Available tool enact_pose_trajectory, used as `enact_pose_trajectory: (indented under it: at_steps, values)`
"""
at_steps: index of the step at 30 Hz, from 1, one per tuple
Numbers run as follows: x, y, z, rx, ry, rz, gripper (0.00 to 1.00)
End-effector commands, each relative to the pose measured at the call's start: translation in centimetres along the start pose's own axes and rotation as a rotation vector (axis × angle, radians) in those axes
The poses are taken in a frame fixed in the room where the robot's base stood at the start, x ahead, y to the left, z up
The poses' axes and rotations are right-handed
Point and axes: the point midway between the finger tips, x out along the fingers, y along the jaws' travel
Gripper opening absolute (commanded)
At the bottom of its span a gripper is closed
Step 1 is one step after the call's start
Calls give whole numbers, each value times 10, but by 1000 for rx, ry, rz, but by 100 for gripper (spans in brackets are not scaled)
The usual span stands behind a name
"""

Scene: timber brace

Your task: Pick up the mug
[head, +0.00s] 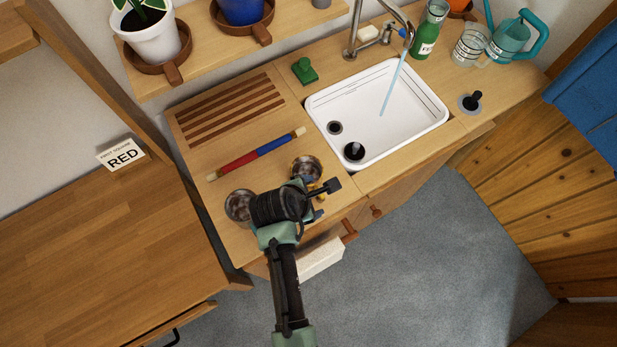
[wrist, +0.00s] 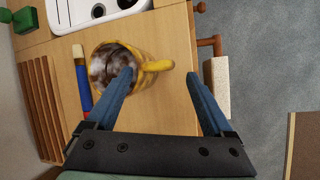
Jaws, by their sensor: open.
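A yellow mug (wrist: 103,52) with a dark, mottled inside stands on the wooden counter in the wrist view. Its yellow handle (wrist: 158,66) points right. In the head view the mug (head: 306,166) is partly hidden behind my gripper (head: 311,198). My gripper is open; its two blue fingers also show in the wrist view (wrist: 161,78). The left fingertip overlaps the mug's right side, and the handle lies across the gap between the fingers. I cannot tell whether the finger touches the mug.
A second round vessel (head: 239,205) stands left of my gripper. A red and blue rod (head: 256,153) lies behind the mug, near a slatted wooden board (head: 222,108). A white sink (head: 400,95) with running water is at the right. The counter's front edge is close by.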

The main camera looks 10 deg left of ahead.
Motion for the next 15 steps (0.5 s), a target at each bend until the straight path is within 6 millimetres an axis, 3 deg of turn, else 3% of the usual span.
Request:
enact_pose_trajectory:
  at_steps: [15]
  values:
    - [49,3,2,1,0,1,86]
